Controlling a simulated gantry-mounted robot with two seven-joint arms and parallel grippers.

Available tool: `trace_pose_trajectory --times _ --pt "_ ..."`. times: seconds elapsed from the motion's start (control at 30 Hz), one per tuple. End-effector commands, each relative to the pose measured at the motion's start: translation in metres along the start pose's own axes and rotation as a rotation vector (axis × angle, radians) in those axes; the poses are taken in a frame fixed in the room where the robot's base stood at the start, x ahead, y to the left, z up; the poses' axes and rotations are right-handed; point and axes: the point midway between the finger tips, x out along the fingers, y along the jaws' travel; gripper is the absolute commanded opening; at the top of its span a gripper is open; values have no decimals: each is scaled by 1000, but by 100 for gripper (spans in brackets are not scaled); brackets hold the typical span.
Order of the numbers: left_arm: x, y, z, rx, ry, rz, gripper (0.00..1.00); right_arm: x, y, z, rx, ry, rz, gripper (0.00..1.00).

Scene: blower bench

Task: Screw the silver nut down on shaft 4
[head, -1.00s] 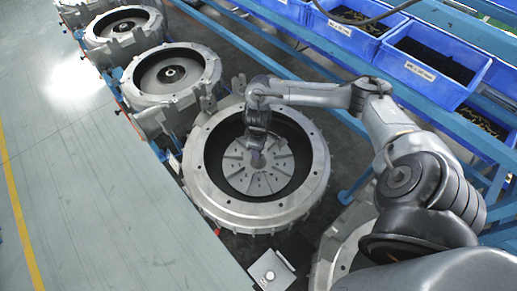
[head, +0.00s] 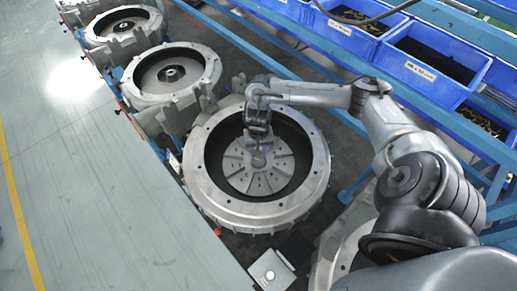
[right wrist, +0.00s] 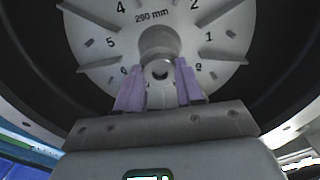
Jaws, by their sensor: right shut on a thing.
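The silver nut (right wrist: 159,70) is a small bright ring on the end of the grey shaft hub (right wrist: 158,40) in the right wrist view. The hub is at the middle of a pale, numbered fan disc (right wrist: 100,35) marked "290 mm". My right gripper (right wrist: 161,75) has two purple fingers, shut on the nut from both sides. In the head view my right gripper (head: 258,150) reaches down into the round housing (head: 205,200), over the centre of the fan disc (head: 240,178). The nut is too small to make out there. My left gripper is not in view.
Two more housings (head: 172,72) (head: 122,22) stand in a row at upper left. Blue bins (head: 435,65) sit on a blue rack at upper right. A small grey box (head: 270,270) is near the housing. The pale floor (head: 80,180) at left is clear.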

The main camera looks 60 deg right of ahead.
Motion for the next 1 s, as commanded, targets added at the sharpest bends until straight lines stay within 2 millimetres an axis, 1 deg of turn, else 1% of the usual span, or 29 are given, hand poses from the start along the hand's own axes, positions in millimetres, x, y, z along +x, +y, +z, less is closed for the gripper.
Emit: trace_pose_trajectory --times 0.07,0.1,0.13,0.17,0.5,0.63,0.77,1.0 --pt "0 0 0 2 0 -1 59 1 1 -2 3 4 2 3" --pt "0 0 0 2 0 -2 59 1 1 -2 2 4 2 41" --pt "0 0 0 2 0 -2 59 1 1 -1 2 4 2 46" --pt "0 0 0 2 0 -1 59 1 1 -1 1 4 2 47" --pt "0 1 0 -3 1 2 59 0 0 0 -4 1 1 47" --pt "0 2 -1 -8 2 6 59 0 0 0 -56 1 1 47" --pt "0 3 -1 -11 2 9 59 0 0 0 -209 0 2 47" --pt "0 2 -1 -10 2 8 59 0 0 0 -588 1 1 47"
